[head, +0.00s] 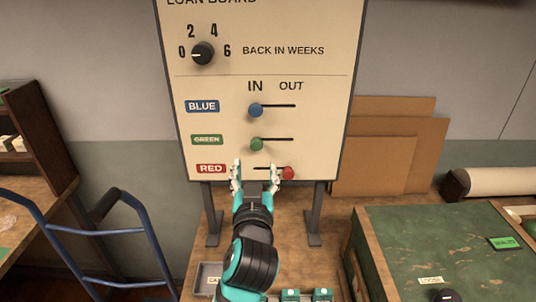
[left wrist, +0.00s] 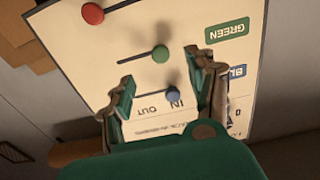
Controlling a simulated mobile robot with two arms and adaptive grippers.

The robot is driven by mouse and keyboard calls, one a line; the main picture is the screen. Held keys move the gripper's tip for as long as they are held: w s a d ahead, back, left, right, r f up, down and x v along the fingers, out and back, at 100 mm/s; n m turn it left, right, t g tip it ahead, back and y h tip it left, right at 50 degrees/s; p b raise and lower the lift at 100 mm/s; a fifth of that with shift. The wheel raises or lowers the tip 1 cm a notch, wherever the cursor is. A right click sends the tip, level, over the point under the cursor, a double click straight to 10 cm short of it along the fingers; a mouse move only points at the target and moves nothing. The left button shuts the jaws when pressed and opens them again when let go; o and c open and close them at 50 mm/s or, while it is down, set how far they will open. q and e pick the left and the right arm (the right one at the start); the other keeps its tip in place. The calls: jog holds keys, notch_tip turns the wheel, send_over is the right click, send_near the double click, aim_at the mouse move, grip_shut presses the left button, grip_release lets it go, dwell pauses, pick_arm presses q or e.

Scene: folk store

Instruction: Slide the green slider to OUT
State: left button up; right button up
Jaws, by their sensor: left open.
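The green slider knob (head: 256,144) stands at the left, IN end of its slot (head: 278,139), beside the GREEN label (head: 207,139) on the cream board. My left gripper (head: 256,168) is open in front of the board, with its fingers pointing up just below the green knob in the head view. In the left wrist view, which shows the board upside down, the green knob (left wrist: 161,54) lies near the gap between the open fingertips (left wrist: 165,72). Nothing is held, and whether a finger touches the knob cannot be told. My right gripper is not in view.
The blue knob (head: 255,110) is at IN, and the red knob (head: 288,173) is at OUT, close to my right-hand finger. A dial (head: 203,53) sits above. Cardboard sheets (head: 385,150) lean at right, and a green-topped counter (head: 450,245) stands in front.

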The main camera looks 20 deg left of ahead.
aim_at(257, 146)
pick_arm(q)
jog(key=x, duration=0.6)
jog(key=shift+w+a+r, duration=0.15)
jog(key=shift+w+r, duration=0.05)
jog(key=shift+w, duration=0.05)
jog(key=shift+x, duration=1.55)
jog(key=shift+c, duration=0.4)
jog(key=c, duration=0.8)
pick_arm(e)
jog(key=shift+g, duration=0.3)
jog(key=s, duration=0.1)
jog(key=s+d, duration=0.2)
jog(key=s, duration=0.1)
